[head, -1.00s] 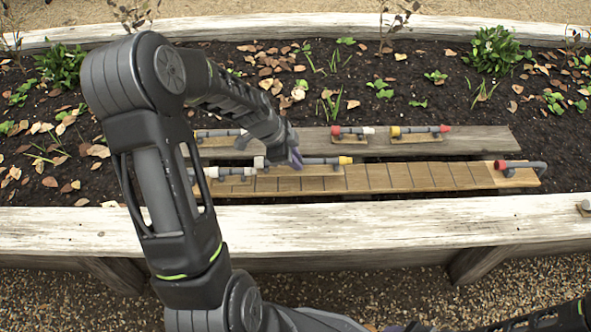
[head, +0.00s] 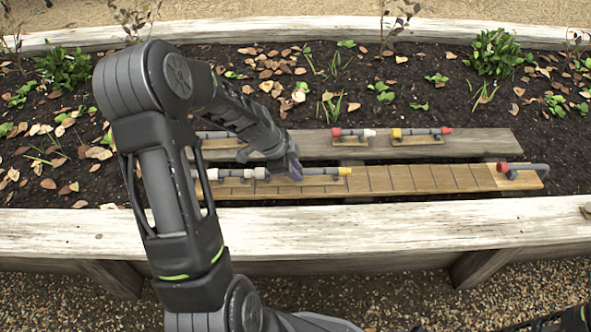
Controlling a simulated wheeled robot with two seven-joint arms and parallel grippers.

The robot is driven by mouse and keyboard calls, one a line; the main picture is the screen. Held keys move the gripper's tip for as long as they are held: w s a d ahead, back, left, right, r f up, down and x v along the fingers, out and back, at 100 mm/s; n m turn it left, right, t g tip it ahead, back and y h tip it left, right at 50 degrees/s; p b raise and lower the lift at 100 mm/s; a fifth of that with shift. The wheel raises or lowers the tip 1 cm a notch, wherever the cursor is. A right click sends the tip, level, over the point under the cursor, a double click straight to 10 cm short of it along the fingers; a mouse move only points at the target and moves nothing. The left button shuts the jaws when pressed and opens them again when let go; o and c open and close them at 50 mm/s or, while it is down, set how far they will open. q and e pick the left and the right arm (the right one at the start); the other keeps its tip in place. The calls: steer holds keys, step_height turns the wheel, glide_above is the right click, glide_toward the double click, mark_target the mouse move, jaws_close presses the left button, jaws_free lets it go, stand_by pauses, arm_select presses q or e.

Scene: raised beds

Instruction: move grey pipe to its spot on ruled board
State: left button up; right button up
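The grey pipe (head: 318,172) has a white left end and a yellow right end. My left gripper (head: 294,170) is around its middle and seems shut on it; the fingers partly hide the pipe. The pipe lies level at the ruled board (head: 430,180), a tan plank with dark cross lines, over its left half. Its white end meets or nearly meets the white end of another grey pipe (head: 225,174) at the board's left end. Whether the held pipe rests on the board is unclear. My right gripper is not in view; only part of the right arm shows at the bottom right.
A grey weathered plank (head: 470,142) behind holds a red-and-white-ended pipe (head: 352,133), a yellow-and-red-ended pipe (head: 420,132) and a partly hidden one at left. A bent pipe with a red end (head: 522,168) sits at the ruled board's right end. The bed's wooden edge (head: 400,225) runs in front.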

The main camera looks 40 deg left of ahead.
arm_select(q)
steer(key=o, duration=0.3)
steer(key=shift+o, duration=0.2)
steer(key=shift+r, duration=0.1)
steer(key=p+v, duration=0.3)
steer(key=v, duration=0.9)
